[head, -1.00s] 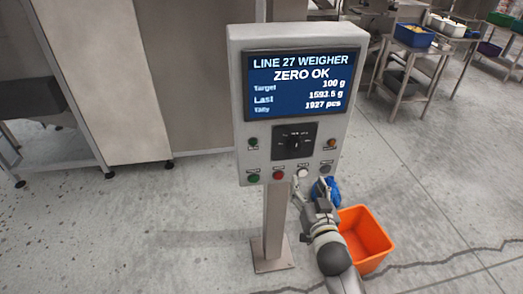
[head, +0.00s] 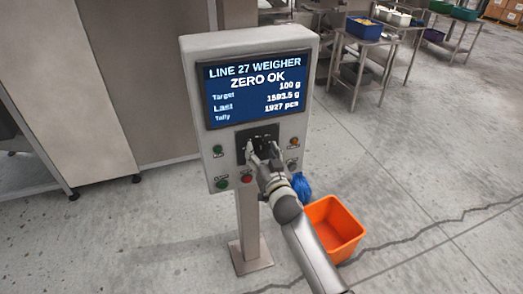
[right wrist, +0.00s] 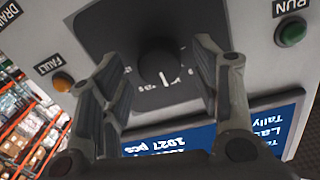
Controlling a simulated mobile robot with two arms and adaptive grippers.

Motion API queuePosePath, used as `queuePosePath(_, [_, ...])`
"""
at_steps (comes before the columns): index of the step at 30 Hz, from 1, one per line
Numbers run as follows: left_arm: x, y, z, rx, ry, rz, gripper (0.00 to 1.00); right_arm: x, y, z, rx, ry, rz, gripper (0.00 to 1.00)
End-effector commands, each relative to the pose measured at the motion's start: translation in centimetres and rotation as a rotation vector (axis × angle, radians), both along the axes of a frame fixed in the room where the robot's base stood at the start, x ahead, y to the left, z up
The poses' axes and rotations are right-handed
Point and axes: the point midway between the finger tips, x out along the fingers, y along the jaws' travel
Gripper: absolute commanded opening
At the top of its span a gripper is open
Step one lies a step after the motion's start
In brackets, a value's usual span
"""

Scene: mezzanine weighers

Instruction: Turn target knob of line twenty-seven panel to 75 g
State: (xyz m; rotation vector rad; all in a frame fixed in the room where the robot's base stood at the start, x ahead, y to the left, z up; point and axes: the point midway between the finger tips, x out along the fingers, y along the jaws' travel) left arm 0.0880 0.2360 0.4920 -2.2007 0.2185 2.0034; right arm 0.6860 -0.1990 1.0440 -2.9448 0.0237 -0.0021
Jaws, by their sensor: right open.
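The line 27 weigher panel (head: 190,110) is a grey box on a post, and its screen (head: 257,90) reads "ZERO OK", target 100 g. The target knob (right wrist: 157,66) is a dark round knob with a white pointer mark, on a black dial plate (right wrist: 105,35). My right gripper (head: 264,150) is in front of the dial and hides most of the knob in the head view. In the right wrist view the open fingers (right wrist: 158,62) stand on either side of the knob, with gaps to it. Whether the fingertips reach its depth is unclear. My left gripper is not in view.
A green RUN button (right wrist: 292,31) and an amber FAULT lamp (right wrist: 63,81) flank the dial. A red button (head: 247,177) and other buttons sit below it. An orange bin (head: 335,228) and a blue item (head: 301,186) are low at the right.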

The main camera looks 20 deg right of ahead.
Motion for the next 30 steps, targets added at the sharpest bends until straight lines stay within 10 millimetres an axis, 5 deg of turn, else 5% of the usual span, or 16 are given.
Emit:
queuePosePath(11, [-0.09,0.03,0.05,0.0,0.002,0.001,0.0,0.53,0.02,0.0,0.0,0.0,0.001,0.57])
queuePosePath(22, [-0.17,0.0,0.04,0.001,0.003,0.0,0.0,0.5,0.03,-0.02,0.0,0.001,0.001,0.12])
queuePosePath(30, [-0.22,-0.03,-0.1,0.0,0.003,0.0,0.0,0.5,0.04,-0.08,-0.029,-0.001,0.001,0.12])
